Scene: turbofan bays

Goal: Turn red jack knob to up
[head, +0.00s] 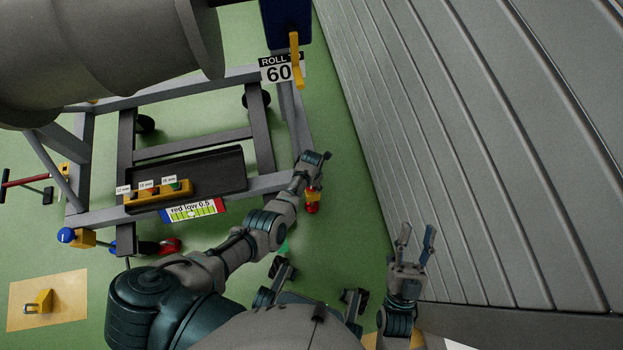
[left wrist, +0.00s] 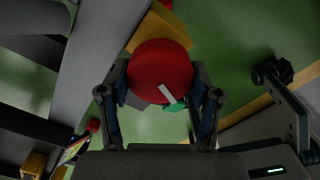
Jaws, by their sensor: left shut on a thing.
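The red jack knob (left wrist: 160,68) fills the middle of the left wrist view, in front of a yellow block. A white pointer mark shows at its lower right edge, close to a green piece (left wrist: 175,106). My left gripper (left wrist: 160,84) has a finger on each side of the knob and is shut on it. In the head view the red knob (head: 312,208) is small, below its yellow block (head: 313,196) at the frame's right corner, partly crowded by my left arm. My right gripper (head: 416,238) is open and empty, away to the right.
A grey stand frame (head: 190,213) carries a dark tray (head: 215,170) and a "red low 0.5" gauge sign (head: 194,210). A blue knob (head: 66,235) sits at its left corner. A ribbed grey wall (head: 470,140) stands on the right. Green floor lies between.

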